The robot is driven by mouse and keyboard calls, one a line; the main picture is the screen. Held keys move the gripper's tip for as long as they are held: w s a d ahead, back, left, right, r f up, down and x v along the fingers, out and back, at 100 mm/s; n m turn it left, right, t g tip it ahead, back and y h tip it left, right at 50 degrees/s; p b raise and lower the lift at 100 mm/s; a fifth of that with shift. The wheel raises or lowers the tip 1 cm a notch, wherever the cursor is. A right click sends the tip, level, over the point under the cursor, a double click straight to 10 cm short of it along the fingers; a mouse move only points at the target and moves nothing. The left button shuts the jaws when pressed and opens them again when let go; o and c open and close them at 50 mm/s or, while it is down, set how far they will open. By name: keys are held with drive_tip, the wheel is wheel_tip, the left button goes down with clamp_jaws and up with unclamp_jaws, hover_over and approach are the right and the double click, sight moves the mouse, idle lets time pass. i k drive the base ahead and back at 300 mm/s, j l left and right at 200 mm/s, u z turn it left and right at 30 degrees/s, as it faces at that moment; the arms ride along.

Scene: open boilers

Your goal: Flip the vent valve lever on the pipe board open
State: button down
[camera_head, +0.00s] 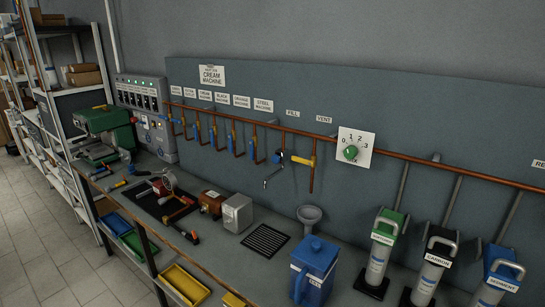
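The pipe board (440,120) is a grey panel along the wall with a copper pipe (395,155) running across it. A VENT label (323,119) sits above a copper drop pipe (312,178). A yellow lever or fitting (302,160) sticks out to the left from this drop pipe, roughly level. A blue-ended valve part (278,157) with a thin grey spout below lies just left of it, under the FILL label (292,113). Which of these parts is the vent lever's handle is too small to tell. My gripper is not in view.
A green dial (351,152) on a white plate is right of the vent pipe. A blue lidded jug (314,268), a grey funnel (309,214) and a black grate (265,240) are on the bench below. Three labelled canisters, one marked CARBON (434,262), stand at right.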

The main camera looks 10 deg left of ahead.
sight(301, 160)
drive_tip(key=i+j, duration=0.1)
drive_tip(key=j, duration=0.25)
drive_tip(key=i+j, duration=0.1)
drive_tip(key=j, duration=1.05)
drive_tip(key=i+j, duration=0.25)
drive_tip(key=j, duration=0.2)
drive_tip(key=i+j, duration=0.2)
drive_tip(key=j, duration=0.2)
drive_tip(key=i+j, duration=0.25)
drive_tip(key=j, duration=0.2)
